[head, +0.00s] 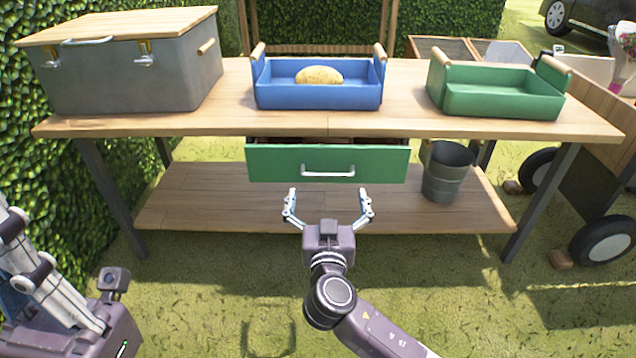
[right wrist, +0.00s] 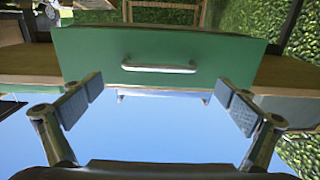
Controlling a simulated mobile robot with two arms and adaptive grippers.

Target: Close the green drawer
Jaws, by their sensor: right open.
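The green drawer (head: 272,164) hangs under the middle of the wooden table and is pulled out, with a dark gap showing above its front. Its silver handle (head: 327,171) is a horizontal bar on the front. My right gripper (head: 328,192) is open and empty, just in front of and below the handle, apart from it. In the right wrist view the drawer front (right wrist: 90,60) and handle (right wrist: 158,68) appear ahead, between and beyond the open fingers (right wrist: 158,95). My left arm shows at the lower left of the head view; its fingertips are not clearly seen.
On the table (head: 420,125) stand a grey box (head: 140,85) with a wooden lid, a blue tray (head: 310,97) holding a yellowish potato-like thing (head: 320,75), and a green tray (head: 500,103). A dark bucket (head: 446,175) stands on the lower shelf (head: 220,205). A wheeled cart is at right.

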